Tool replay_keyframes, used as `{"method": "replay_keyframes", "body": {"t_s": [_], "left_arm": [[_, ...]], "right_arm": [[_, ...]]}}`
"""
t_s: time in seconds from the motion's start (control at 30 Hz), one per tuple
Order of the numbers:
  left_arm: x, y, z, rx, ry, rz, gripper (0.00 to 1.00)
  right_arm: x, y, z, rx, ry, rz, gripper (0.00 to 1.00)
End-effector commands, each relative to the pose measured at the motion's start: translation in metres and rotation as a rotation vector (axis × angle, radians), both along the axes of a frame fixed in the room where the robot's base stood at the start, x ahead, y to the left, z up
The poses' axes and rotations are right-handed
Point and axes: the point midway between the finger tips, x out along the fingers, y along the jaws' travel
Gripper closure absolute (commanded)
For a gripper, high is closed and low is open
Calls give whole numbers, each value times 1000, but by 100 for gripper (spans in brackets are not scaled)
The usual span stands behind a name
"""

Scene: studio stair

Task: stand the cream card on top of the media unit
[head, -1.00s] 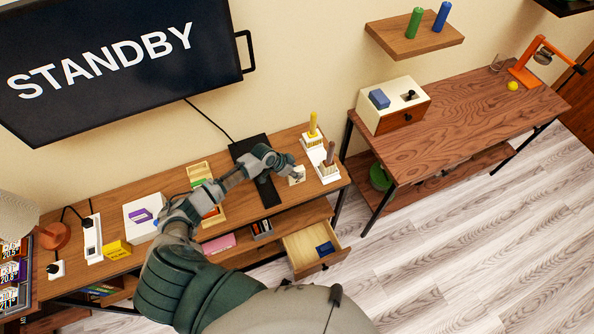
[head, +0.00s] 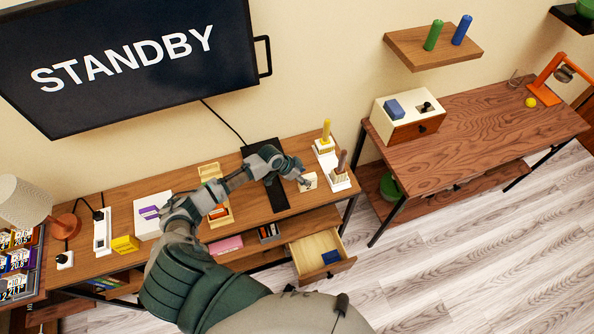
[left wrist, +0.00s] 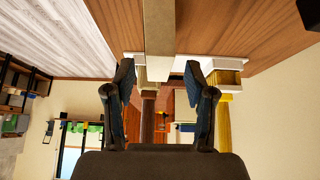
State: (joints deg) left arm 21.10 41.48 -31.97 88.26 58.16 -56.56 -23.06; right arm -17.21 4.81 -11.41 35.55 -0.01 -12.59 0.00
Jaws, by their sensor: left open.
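The cream card (head: 310,181) is a small pale piece with a dark mark, near the right end of the wooden media unit (head: 250,204). It appears upright on the unit's top. My left gripper (head: 303,180) is right at the card, fingers open. In the left wrist view a pale beige strip (left wrist: 159,40), probably the card's edge, reaches between the open fingertips of my left gripper (left wrist: 159,76), with gaps on both sides. Whether a finger touches it I cannot tell. My right gripper is out of view.
White bases with a yellow peg (head: 326,132) and a brown peg (head: 341,162) stand close right of the card. A black plate (head: 277,192) lies left of it.

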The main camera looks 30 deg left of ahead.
Motion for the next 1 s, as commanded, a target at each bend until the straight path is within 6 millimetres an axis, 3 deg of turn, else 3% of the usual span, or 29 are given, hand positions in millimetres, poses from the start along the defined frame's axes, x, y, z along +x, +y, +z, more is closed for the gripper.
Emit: {"method": "replay_keyframes", "body": {"t_s": [0.2, 0.4, 1.0], "left_arm": [[-21, 17, 43, 4, -1, -1, 45], [-33, 28, 68, 3, 1, 0, 45], [-36, 31, 76, 0, 1, -1, 45]], "right_arm": [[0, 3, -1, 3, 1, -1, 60], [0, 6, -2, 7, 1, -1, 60], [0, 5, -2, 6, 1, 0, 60]]}}
